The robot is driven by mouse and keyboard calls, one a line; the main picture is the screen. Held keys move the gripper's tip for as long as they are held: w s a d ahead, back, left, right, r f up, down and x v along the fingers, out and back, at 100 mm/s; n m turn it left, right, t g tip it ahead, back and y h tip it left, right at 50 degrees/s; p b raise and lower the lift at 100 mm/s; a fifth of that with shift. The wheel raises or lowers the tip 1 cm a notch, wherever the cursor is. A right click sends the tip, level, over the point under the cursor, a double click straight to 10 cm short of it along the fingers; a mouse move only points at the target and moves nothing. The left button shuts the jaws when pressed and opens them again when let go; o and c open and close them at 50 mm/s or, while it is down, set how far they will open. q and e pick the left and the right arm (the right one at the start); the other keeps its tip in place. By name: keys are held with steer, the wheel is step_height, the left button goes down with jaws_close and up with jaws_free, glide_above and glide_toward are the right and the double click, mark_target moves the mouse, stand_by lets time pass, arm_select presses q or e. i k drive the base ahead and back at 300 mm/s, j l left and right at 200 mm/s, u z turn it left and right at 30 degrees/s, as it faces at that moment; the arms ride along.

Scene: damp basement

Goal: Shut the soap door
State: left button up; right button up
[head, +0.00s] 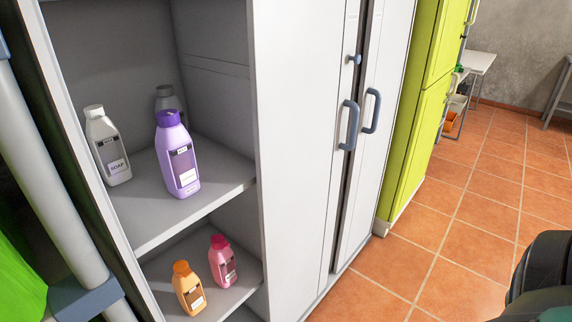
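A tall white cabinet (292,150) stands in front of me, and its left compartment is open. On the upper shelf (150,222) are a white bottle labelled SOAP (107,150), a purple bottle (177,160) and a grey bottle (166,98) behind it. An orange bottle (188,290) and a pink bottle (222,262) stand lower. To the right are white fronts with two blue-grey handles (349,126) and a dark gap by them. I cannot tell which panel is the soap door. Neither gripper shows.
A pale upright post (50,170) with a blue-grey bracket crosses the left edge; I cannot tell what it belongs to. A lime-green cabinet (420,110) stands right of the white one. Tiled floor (460,240) is clear at the right. A dark rounded shape fills the lower right corner.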

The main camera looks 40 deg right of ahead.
mark_target(301, 70)
steer(key=z, duration=1.35)
steer(key=i+l+u, duration=0.3)
steer(key=i+l, duration=0.15)
steer(key=i+l+u, duration=0.2)
steer(key=l, duration=0.15)
steer(key=i+l+u, duration=0.3)
steer(key=l, duration=0.35)
steer(key=i+l+u, duration=0.15)
steer(key=l, duration=0.25)
steer(key=i+l+u, duration=0.15)
steer(key=l, duration=0.2)
